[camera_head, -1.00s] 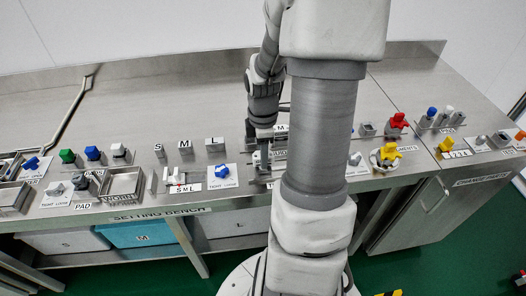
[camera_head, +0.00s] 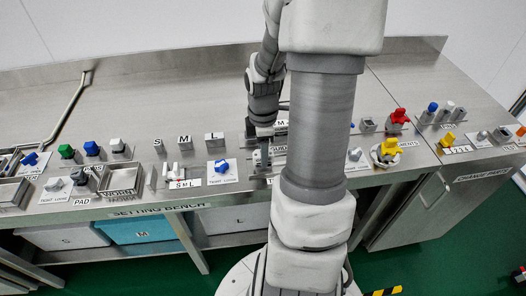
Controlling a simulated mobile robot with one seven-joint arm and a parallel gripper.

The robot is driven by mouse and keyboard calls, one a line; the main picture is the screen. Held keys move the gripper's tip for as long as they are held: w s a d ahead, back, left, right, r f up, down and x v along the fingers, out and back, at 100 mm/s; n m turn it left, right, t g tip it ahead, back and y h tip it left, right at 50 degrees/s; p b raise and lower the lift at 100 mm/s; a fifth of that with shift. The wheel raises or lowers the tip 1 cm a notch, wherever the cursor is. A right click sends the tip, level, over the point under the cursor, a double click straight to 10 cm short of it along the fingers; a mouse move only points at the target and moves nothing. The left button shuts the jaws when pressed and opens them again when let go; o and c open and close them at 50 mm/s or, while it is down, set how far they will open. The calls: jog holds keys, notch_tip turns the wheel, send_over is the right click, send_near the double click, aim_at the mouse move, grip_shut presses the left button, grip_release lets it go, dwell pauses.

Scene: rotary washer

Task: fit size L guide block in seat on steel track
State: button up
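My gripper (camera_head: 262,158) points down at the middle of the bench, beside a plate whose label reads "GUIDE" in part (camera_head: 280,150). Its fingers are small and grey against steel, so I cannot tell whether they are open or hold a block. Small steel pieces marked S (camera_head: 158,146), M (camera_head: 184,142) and L (camera_head: 214,139) stand in a row to the left of the gripper. Another size label (camera_head: 281,123) shows partly behind my arm. I cannot make out the size L guide block for certain, nor the track seat, near the gripper; my arm hides much of that area.
A blue knob (camera_head: 218,167) on a white plate and a fixture labelled S M L (camera_head: 178,173) stand left of the gripper. Red (camera_head: 397,117) and yellow (camera_head: 389,148) knobs stand to the right. The back of the steel bench (camera_head: 170,100) is clear.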

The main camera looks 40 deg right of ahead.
jog(key=o, duration=0.3)
notch_tip(320, 180, up, 18)
jog(key=p, duration=0.3)
jog(key=shift+f, duration=0.25)
